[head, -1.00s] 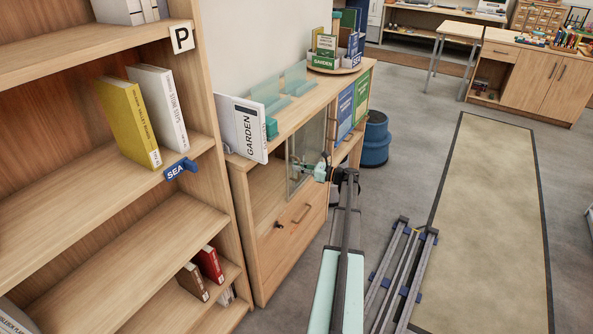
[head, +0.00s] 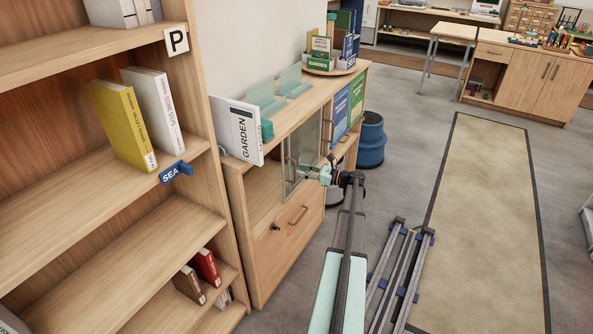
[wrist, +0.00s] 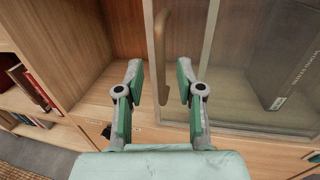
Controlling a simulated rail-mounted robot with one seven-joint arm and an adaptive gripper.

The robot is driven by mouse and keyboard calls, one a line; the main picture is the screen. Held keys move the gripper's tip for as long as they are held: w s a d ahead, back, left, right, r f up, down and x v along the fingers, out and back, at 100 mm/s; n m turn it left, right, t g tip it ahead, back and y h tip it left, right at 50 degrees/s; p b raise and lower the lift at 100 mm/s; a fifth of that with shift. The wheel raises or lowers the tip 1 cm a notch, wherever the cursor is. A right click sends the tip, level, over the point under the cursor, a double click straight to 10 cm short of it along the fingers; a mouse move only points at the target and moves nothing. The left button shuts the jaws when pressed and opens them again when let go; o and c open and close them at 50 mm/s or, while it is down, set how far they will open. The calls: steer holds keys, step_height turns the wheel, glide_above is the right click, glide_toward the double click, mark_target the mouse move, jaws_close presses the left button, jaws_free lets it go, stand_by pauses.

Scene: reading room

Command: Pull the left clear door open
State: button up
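The clear door (head: 291,182) stands in the upper bay of the low wooden cabinet, with open shelf space to its left. In the wrist view, its pale frame edge carries an upright wooden handle (wrist: 160,55). Clear panel also shows right of the handle, crossed by an upright frame bar. My gripper (head: 308,173) is in front of the door. In the wrist view, my gripper (wrist: 159,72) is open, with one finger on each side of the handle in the picture. No finger visibly touches the handle; whether it lies between the fingertips or just beyond them is unclear.
Below is a drawer with a wooden handle (head: 298,215). A tall bookshelf (head: 110,230) stands close on the left. A GARDEN book (head: 240,130) and clear stands are on the cabinet top. A blue stool (head: 371,140) is beyond. The floor to the right holds a mat (head: 480,220).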

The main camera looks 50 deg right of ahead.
steer(key=v, duration=0.8)
